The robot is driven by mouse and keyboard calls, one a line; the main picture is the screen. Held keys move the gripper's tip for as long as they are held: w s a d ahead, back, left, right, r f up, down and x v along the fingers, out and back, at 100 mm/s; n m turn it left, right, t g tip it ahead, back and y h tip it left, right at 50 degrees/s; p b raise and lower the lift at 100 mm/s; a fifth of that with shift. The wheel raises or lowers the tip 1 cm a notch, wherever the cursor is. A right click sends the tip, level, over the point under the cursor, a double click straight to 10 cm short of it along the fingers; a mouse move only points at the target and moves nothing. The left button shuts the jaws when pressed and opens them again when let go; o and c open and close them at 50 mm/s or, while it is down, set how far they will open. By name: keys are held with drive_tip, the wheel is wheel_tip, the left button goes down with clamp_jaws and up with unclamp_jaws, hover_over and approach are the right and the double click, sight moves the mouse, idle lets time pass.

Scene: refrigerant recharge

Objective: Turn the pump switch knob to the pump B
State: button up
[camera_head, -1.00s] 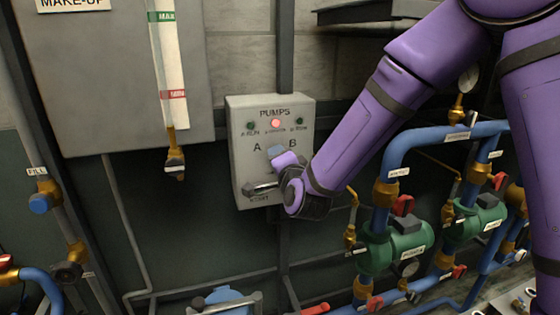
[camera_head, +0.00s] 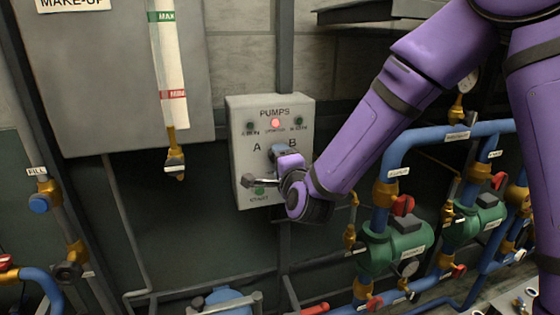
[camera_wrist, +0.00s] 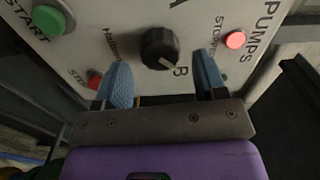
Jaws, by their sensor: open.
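The black pump switch knob (camera_wrist: 160,48) sits on the grey pumps panel (camera_head: 243,140), between the letters A and B. Its pale pointer mark faces the letter B (camera_wrist: 180,71) in the wrist view. My gripper (camera_wrist: 161,62) is open, with one blue finger on each side of the knob and a visible gap on both sides. In the head view my gripper (camera_head: 266,166) is in front of the panel and hides the knob.
The red stopped lamp (camera_wrist: 235,40) is lit. The green start button (camera_wrist: 50,20) and a red stop button (camera_wrist: 95,80) are near the fingers. Blue pipes (camera_head: 440,133) and green pumps (camera_head: 397,246) stand to the right; a sight tube (camera_head: 169,65) hangs to the left.

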drive_tip(key=v, duration=0.5)
drive_tip(key=shift+s+d, duration=0.1)
drive_tip(key=shift+s, duration=0.2)
drive_tip(key=s+d+r+n+g+h, duration=0.1)
drive_tip(key=s+d+r+n+g, duration=0.25)
drive_tip(key=d+n, duration=0.2)
drive_tip(key=s+d+r+n+g+h, duration=0.1)
drive_tip(key=s+d+r+n+g, duration=0.25)
drive_tip(key=d, duration=0.35)
drive_tip(key=s+d+r+n+g+h, duration=0.1)
drive_tip(key=s+d+r+n+g, duration=0.1)
drive_tip(key=s+d, duration=0.5)
drive_tip(key=s+d+r+n+g+h, duration=0.2)
drive_tip(key=s+d, duration=0.5)
drive_tip(key=s, duration=0.6)
drive_tip(key=shift+d+n+g, duration=0.3)
drive_tip(key=shift+n+g, duration=0.2)
drive_tip(key=shift+g, duration=0.1)
